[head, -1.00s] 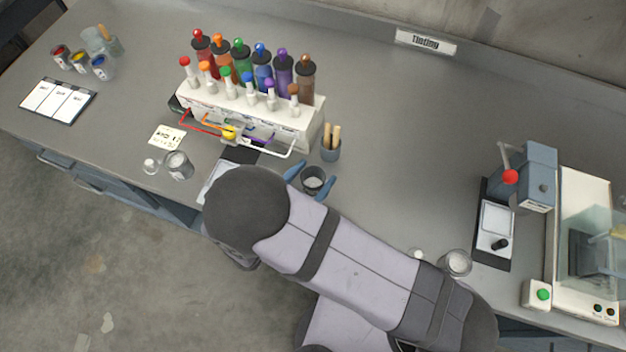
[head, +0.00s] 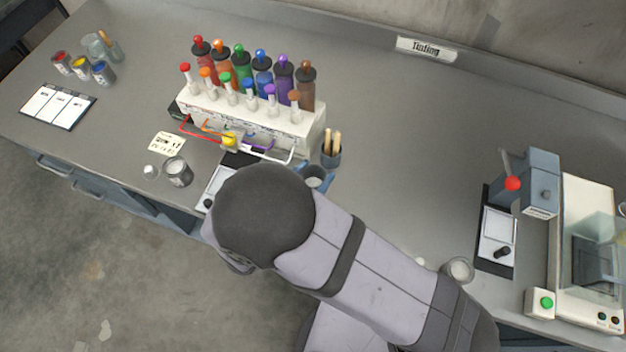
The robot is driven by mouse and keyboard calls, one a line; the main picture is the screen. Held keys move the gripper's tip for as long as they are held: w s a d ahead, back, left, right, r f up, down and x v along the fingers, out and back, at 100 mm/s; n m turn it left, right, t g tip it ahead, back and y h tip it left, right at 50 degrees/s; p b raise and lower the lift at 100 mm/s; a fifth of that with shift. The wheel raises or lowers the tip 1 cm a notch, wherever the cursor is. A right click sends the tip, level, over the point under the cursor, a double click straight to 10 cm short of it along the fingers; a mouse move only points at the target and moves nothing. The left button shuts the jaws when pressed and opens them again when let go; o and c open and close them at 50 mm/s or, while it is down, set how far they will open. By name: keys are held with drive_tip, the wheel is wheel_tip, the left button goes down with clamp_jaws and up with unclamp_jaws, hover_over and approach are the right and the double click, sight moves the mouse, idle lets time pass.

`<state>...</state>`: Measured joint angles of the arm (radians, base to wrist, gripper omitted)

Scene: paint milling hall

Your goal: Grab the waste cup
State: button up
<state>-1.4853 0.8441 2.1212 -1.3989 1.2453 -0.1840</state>
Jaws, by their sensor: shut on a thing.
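The waste cup (head: 315,174) is a small dark grey cup with a pale inside. It shows in the head view just past my arm, in front of the holder of wooden sticks. My gripper (head: 313,179) is shut on the cup, with blue fingers at its sides. My dark wrist joint covers most of the gripper and the lower part of the cup. I cannot tell whether the cup is touching the bench.
A cup of wooden sticks (head: 331,155) stands close behind the waste cup. The white bottle rack (head: 302,137) is to the left. A glass beaker (head: 459,270) is right of my arm. Clear bench (head: 410,150) lies between the stick cup and the grey press (head: 538,185).

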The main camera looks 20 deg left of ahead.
wheel_tip(320, 180, up, 6)
drive_tip(key=shift+r+b, duration=0.15)
drive_tip(key=shift+b, duration=0.25)
